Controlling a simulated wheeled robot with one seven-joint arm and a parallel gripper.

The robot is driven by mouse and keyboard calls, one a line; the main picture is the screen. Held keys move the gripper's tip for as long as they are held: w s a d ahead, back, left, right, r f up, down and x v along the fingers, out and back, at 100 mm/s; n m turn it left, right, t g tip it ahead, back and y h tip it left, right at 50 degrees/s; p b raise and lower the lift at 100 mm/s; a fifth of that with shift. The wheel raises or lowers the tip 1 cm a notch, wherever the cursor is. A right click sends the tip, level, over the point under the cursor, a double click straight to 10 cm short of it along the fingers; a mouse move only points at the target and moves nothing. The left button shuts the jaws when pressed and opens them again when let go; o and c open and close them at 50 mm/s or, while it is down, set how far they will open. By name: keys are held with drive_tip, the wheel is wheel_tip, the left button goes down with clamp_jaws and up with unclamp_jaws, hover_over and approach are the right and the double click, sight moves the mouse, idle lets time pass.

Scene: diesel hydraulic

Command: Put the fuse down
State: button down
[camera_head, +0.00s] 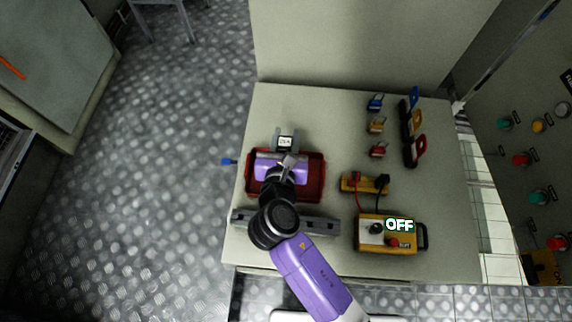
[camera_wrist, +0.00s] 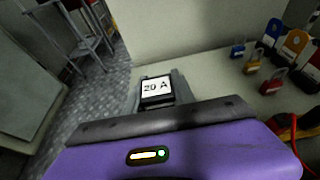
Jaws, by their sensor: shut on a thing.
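The fuse (camera_head: 285,142) is a small dark block with a white label. The label reads "20 A" in the wrist view (camera_wrist: 157,86). My gripper (camera_head: 285,140) is shut on it, with a grey finger on each side. The fuse's label faces up. In the head view it lies just past the far edge of a red tray (camera_head: 318,180), over the pale tabletop (camera_head: 330,115). My gripper's purple body covers much of the tray. I cannot tell whether the fuse touches the tabletop, since its underside is hidden.
Blue (camera_head: 375,102), yellow (camera_head: 376,125) and red (camera_head: 378,150) padlocks stand at the right, near coloured tags (camera_head: 418,150). A yellow meter (camera_head: 372,242) showing "OFF" is at front right. A grey rail (camera_head: 325,226) lies before the tray. The tabletop's far left is clear.

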wheel_tip(320, 180, down, 14)
drive_tip(key=b, duration=0.5)
drive_tip(key=shift+r, duration=0.2)
drive_tip(key=shift+f, duration=0.15)
drive_tip(key=c, duration=1.1)
unclamp_jaws()
drive_tip(key=shift+o, duration=0.2)
drive_tip(key=shift+s+r, duration=0.2)
drive_tip(key=shift+r, duration=0.05)
drive_tip(key=p+v, duration=0.2)
drive_tip(key=v, duration=0.9)
drive_tip(key=shift+s+p, duration=0.3)
drive_tip(key=shift+p, duration=0.1)
